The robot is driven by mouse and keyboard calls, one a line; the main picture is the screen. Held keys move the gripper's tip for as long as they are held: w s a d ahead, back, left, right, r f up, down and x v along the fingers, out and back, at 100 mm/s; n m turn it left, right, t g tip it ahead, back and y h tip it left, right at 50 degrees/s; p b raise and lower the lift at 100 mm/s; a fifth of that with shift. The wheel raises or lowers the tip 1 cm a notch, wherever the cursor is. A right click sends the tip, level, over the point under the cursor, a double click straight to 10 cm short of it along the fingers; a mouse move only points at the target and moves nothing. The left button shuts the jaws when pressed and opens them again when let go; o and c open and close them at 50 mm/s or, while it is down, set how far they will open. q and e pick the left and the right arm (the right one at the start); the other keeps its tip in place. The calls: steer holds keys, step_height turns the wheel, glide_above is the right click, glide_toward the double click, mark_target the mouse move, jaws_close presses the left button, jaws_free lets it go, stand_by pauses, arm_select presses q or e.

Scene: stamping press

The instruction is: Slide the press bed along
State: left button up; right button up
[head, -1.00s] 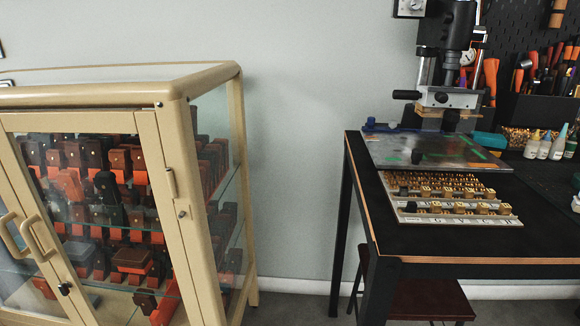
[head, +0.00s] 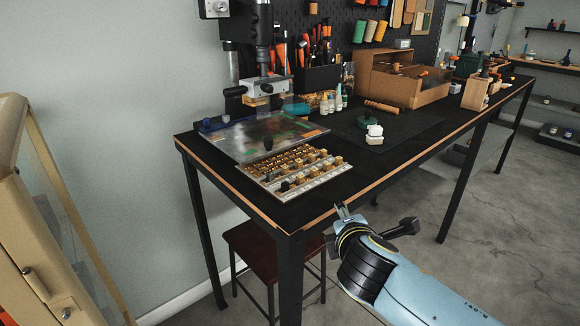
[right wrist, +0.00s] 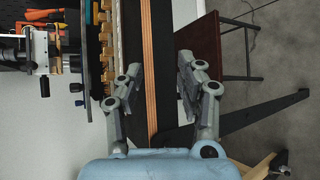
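The press bed (head: 262,137) is a flat grey metal plate with a dark knob on top, lying on the black workbench under the stamping press (head: 262,62). It is partly visible at the left of the right wrist view (right wrist: 88,50). My right gripper (head: 342,211) is at the front edge of the bench, short of the bed. In the right wrist view its two fingers (right wrist: 150,85) are spread apart with nothing between them but the bench edge beyond. My left gripper is not in either view.
A tray of brass letter stamps (head: 297,170) lies in front of the bed. A green mat (head: 385,132) with a white stack and a wooden mallet (head: 384,107) is to the right. A stool (head: 268,250) stands below the bench. A cream cabinet (head: 30,230) is at left.

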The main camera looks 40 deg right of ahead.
steer(key=w+r+n+t, duration=0.1)
steer(key=r, duration=0.1)
steer(key=w+r+n, duration=0.1)
steer(key=w+n, duration=0.1)
steer(key=w+r+n+t, duration=0.1)
steer(key=r+n, duration=0.1)
steer(key=shift+w+r+t+h, duration=0.15)
steer(key=shift+r+t+h, duration=0.15)
steer(key=shift+r+h, duration=0.1)
steer(key=w+a+r+n+t+y, duration=0.1)
steer(key=w+n, duration=0.1)
steer(key=n, duration=0.2)
steer(key=w+a+n+t, duration=0.1)
steer(key=w+n, duration=0.1)
steer(key=n, duration=0.2)
steer(key=w+a+r+n+t+y, duration=0.1)
steer(key=w+a+n+t, duration=0.1)
steer(key=w+n, duration=0.1)
steer(key=shift+a+r+n+y, duration=0.1)
steer(key=shift+r+n+y, duration=0.2)
steer(key=shift+r+n, duration=0.1)
steer(key=shift+w+a+n, duration=0.15)
steer(key=shift+w+n, duration=0.15)
steer(key=shift+n, duration=0.2)
steer(key=b+x, duration=0.1)
steer(key=x, duration=0.6)
steer(key=shift+w+f, duration=0.1)
steer(key=shift+w, duration=0.25)
jaws_close()
